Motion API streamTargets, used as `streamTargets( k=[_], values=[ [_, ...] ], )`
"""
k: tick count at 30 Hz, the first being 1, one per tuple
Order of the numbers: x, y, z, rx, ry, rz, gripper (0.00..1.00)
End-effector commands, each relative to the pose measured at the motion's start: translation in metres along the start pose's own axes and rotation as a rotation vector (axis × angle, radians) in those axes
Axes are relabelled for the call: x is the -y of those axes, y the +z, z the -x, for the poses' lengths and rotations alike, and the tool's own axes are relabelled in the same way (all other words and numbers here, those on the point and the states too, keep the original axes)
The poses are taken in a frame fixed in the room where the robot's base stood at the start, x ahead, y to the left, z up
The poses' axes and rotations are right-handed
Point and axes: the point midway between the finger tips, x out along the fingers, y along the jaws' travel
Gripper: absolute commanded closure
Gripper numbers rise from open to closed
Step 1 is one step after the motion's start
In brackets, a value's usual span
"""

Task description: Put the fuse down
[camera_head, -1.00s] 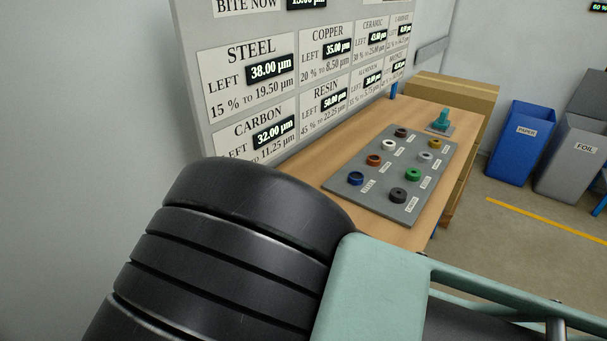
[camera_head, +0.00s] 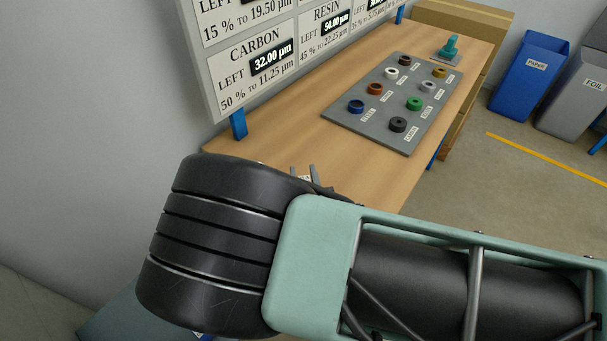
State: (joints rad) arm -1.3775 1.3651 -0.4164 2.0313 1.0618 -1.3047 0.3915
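My arm fills the lower middle of the view and hides most of my gripper. Two grey finger-like tips of my gripper (camera_head: 304,175) show just above the arm, over the near part of the wooden bench (camera_head: 262,146). A small pale patch shows by the tips; I cannot tell whether it is held or lies behind them. I cannot make out a fuse anywhere in view.
A grey tray (camera_head: 343,112) with several coloured rings and labels lies farther along the bench. A teal stand (camera_head: 452,46) is beyond it. A sign board (camera_head: 243,72) rises behind the bench on blue posts. A blue paper bin (camera_head: 528,75) and a grey foil bin (camera_head: 577,98) stand right.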

Motion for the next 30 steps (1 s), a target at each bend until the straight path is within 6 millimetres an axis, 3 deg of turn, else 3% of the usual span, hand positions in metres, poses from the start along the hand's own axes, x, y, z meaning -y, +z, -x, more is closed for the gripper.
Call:
streamTargets(
  k=[13, 30],
  values=[
    [0.000, -0.006, 0.000, -0.001, -0.001, 0.001, 0.52],
    [0.001, -0.001, 0.105, 0.001, -0.002, 0.000, 0.52]
  ],
)
